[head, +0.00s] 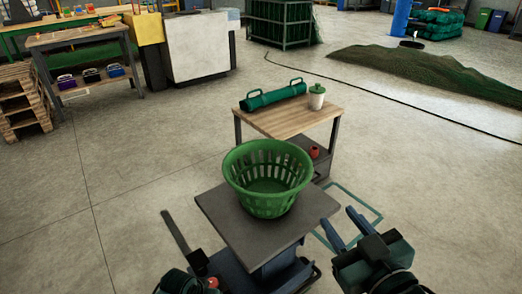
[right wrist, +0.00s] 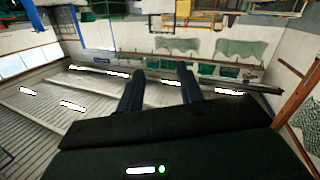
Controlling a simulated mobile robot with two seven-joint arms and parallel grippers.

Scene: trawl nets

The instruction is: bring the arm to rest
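My right gripper (head: 340,217) is at the lower right in the head view, beside the grey platform (head: 300,222) and above the floor. Its two blue-grey fingers are apart with nothing between them. The right wrist view also shows the open fingers (right wrist: 160,74), with the wall and ceiling behind them. Part of my left arm (head: 182,282) shows at the bottom edge of the head view, near a long dark bar (head: 176,232). I cannot make out its fingers clearly. A green slotted basket (head: 267,180) stands upright on the platform and looks empty.
Behind the platform is a wooden-topped table (head: 290,118) with a green roll (head: 272,97) and a white pot with green top (head: 317,98). A red object (head: 314,153) sits on its lower shelf. Pallets (head: 22,100) stand far left.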

